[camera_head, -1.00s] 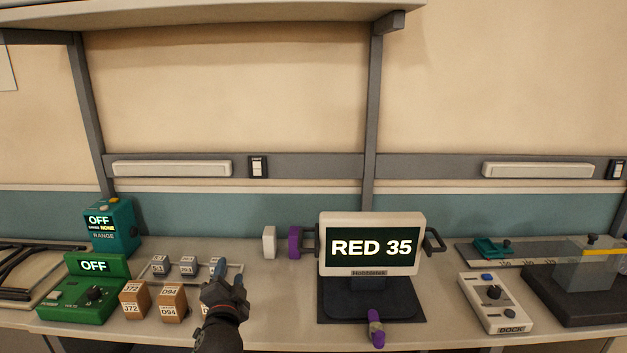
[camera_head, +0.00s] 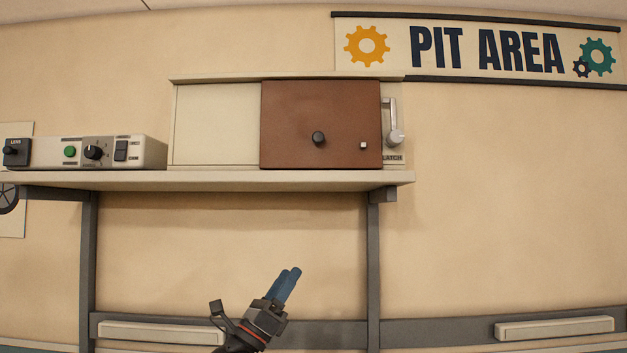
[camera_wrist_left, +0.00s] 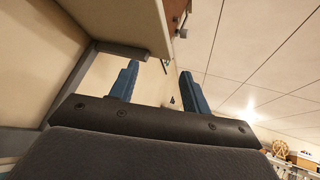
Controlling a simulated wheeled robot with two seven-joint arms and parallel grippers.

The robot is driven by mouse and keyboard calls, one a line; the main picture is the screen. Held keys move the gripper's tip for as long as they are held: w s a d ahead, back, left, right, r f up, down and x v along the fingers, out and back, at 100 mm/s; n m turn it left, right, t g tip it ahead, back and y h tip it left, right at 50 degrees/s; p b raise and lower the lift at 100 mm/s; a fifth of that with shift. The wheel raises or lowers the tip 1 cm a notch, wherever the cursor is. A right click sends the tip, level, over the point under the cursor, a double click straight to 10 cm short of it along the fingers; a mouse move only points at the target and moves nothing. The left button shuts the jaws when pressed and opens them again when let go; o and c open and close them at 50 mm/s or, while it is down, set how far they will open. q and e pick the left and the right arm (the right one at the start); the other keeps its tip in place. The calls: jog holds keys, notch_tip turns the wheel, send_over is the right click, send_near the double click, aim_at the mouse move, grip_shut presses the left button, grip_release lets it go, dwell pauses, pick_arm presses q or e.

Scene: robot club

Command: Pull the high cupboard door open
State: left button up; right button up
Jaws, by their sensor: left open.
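The high cupboard (camera_head: 216,124) stands on a shelf against the wall in the head view. Its brown door (camera_head: 290,112) covers the right part of the cream front and looks shut. A dark round knob (camera_head: 318,138) and a small pale square (camera_head: 363,145) are on the door. A latch handle (camera_head: 392,125) is mounted just right of it, above a "LATCH" label. My left gripper (camera_head: 288,285) is open and empty, below the shelf and below the door. In the left wrist view its two blue fingers (camera_wrist_left: 160,82) stand apart, with the brown door's edge above. My right gripper is out of view.
The shelf (camera_head: 230,180) juts out between my left gripper and the cupboard, on grey posts (camera_head: 374,260). A control box (camera_head: 100,152) with knobs stands on the shelf at left. The wall right of the cupboard is clear below the "PIT AREA" sign (camera_head: 487,50).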

pick_arm(q)
jog(key=d+r+m+g+h, duration=0.2)
jog(key=d+r+m+g, duration=0.3)
jog(key=r+m+g, duration=0.75)
jog(key=m+t+y, duration=0.4)
jog(key=m+y, duration=0.2)
jog(key=m, duration=0.3)
send_near(315, 137)
jog(key=s+d+f, duration=0.1)
jog(key=d+f, duration=0.6)
jog(key=a+r+t+y, duration=0.3)
jog(key=a+r+y, duration=0.1)
jog(key=r, duration=0.5)
jog(key=p+x, duration=0.1)
jog(key=x, duration=0.1)
jog(key=p+x, duration=0.1)
jog(key=x, duration=0.2)
jog(key=p+x, duration=0.1)
jog(key=x, duration=0.1)
jog(key=shift+w+d+f+p, duration=0.1)
jog(key=shift+w+f+p, duration=0.25)
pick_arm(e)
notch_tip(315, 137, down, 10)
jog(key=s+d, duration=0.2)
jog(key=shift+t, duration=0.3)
pick_arm(q)
grip_shut()
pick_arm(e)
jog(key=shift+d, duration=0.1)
